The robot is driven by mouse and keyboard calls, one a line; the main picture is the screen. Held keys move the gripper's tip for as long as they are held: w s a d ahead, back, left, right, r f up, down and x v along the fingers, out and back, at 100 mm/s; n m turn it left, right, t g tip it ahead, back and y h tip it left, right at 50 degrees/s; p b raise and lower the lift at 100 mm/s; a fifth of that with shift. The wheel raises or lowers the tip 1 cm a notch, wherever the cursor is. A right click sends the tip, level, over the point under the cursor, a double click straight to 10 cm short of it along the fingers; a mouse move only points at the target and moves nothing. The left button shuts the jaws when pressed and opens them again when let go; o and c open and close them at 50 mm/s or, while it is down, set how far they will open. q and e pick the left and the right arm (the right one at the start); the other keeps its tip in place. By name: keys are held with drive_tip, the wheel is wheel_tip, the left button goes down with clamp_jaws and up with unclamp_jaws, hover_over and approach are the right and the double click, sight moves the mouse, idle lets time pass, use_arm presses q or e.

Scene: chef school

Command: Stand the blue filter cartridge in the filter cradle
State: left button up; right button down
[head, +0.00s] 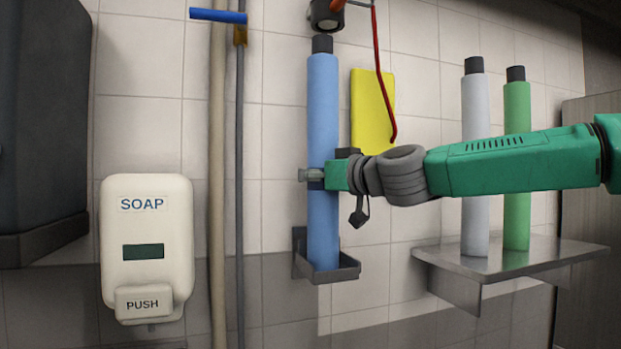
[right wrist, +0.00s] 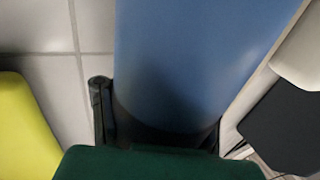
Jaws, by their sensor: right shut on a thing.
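The blue filter cartridge (head: 322,120) stands upright with its dark cap (head: 322,44) at the top, just below a round dark fitting. Its lower end is at the filter cradle (head: 345,273), a small dark wall bracket, inside the cradle's front lip; I cannot tell whether it rests on the cradle's floor. My right gripper (head: 318,176) is shut around the cartridge below its middle. In the right wrist view the blue cartridge (right wrist: 200,60) fills the middle, between the fingers (right wrist: 160,135). My left gripper is not in view.
A metal shelf (head: 560,255) at right holds a white cartridge (head: 475,160) and a green cartridge (head: 516,100). A yellow sheet (head: 371,110) and a red hose (head: 383,75) hang behind. A soap dispenser (head: 145,215) and vertical pipes (head: 217,150) are at left.

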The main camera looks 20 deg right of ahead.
drive_tip(key=c, duration=0.7)
unclamp_jaws()
drive_tip(key=shift+s+d+r, duration=0.1)
drive_tip(key=shift+r, duration=0.1)
drive_tip(key=shift+c, duration=0.2)
drive_tip(key=shift+o, duration=0.7)
drive_tip(key=shift+d+f, duration=0.1)
drive_tip(key=shift+d, duration=0.1)
drive_tip(key=v, duration=1.2)
drive_tip(key=shift+d+f, duration=0.15)
drive_tip(key=shift+d, duration=0.1)
drive_tip(key=shift+a, duration=0.15)
